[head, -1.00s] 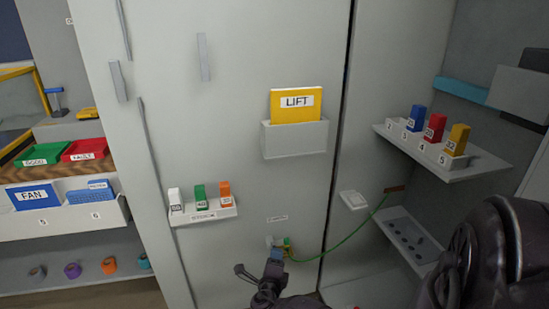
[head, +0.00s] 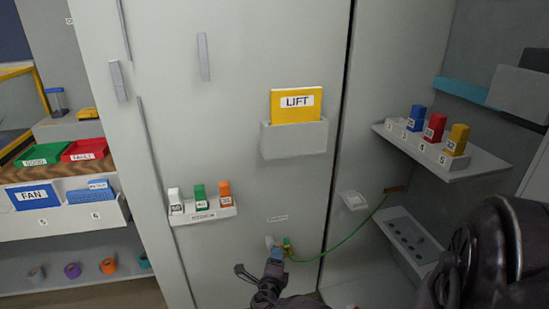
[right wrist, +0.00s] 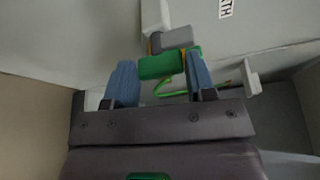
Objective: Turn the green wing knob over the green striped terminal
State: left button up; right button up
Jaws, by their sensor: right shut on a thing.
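The green wing knob (right wrist: 157,67) sits between the blue fingertips of my right gripper (right wrist: 160,78) in the right wrist view, and the gripper is shut on it. Just beyond the knob is a grey block with yellow edges (right wrist: 176,38). I cannot make out the stripes of the terminal. In the head view, my right gripper (head: 276,254) is at the lower cabinet panel, beside a small green and yellow part (head: 287,243). A green wire (head: 335,246) runs from there up to the right. The knob is mostly hidden by the fingers in the head view. My left gripper is not in view.
Above are a grey holder (head: 294,140) with a yellow LIFT card and a small rack (head: 204,214) of coloured blocks. A white switch (head: 353,201) and a grey shelf (head: 410,240) are to the right. A white bracket (right wrist: 252,76) is close to the right finger.

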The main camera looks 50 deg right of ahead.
jog(key=o, duration=0.7)
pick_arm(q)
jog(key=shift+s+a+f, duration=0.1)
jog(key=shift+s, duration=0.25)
pick_arm(e)
jog(key=shift+o, duration=1)
pick_arm(q)
jog(key=p, duration=0.1)
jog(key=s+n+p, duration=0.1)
jog(key=p, duration=0.1)
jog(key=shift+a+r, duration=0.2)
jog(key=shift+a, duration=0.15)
pick_arm(e)
jog(key=v, duration=1.1)
jog(key=shift+c, duration=0.3)
